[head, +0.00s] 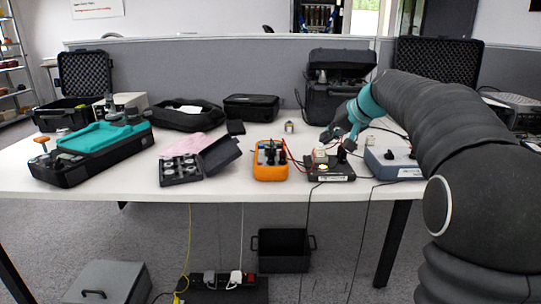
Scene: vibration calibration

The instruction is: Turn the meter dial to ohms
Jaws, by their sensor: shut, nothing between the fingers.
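The orange meter (270,173) stands on the white table near its front edge, left of the picture's middle line. Dark parts and a dark knob show on its face, with red leads at its right side; the dial's pointing and markings are too small to read. My gripper (337,141) is shut and empty. It is to the right of the meter, apart from it, over or just behind a black box with a white label (331,171). It partly hides that box's top.
A grey-blue device (394,163) stands right of the black box. A black sample case (181,173) with round pieces and an open lid lies left of the meter. Cases line the back of the white table (230,189). Red leads and dark cables run near the meter and gripper.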

